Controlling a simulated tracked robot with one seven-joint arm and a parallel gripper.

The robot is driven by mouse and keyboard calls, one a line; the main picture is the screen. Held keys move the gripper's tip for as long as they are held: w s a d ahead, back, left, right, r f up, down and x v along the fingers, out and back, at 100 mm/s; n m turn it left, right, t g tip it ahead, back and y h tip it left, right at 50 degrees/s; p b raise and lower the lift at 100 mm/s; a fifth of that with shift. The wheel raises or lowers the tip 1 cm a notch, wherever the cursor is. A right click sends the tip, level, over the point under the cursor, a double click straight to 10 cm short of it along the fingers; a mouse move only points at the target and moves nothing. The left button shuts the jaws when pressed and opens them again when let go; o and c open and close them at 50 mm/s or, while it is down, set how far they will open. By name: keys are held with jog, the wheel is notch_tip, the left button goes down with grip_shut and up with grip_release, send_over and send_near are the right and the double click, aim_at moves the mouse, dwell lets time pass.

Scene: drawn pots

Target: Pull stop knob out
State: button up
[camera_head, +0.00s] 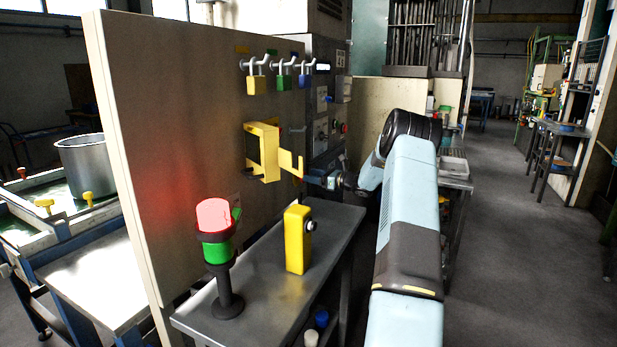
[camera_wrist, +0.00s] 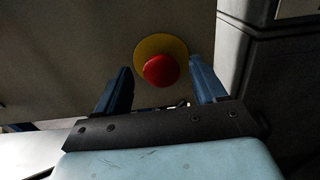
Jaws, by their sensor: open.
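The stop knob (camera_wrist: 160,71) shows in the wrist view as a round red button in front of a yellow disc (camera_wrist: 174,43) on a grey-brown panel. My gripper (camera_wrist: 160,65) is open, with one blue finger left of the knob and one right of it. I see a gap on each side; how deep the knob sits between the fingers I cannot tell. In the head view my gripper (camera_head: 316,180) is beside the open yellow box (camera_head: 270,150) on the upright panel. I cannot make out the knob clearly there.
The upright panel (camera_head: 190,130) carries several hanging padlocks (camera_head: 284,83). Below, a grey table (camera_head: 260,300) holds a red-and-green signal lamp (camera_head: 215,230) and a yellow box with a knob (camera_head: 297,240). A metal pot (camera_head: 88,165) stands left. Open floor (camera_head: 510,260) lies right.

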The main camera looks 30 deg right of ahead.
jog(key=shift+x, duration=1.05)
jog(key=shift+c, duration=0.3)
grip_shut()
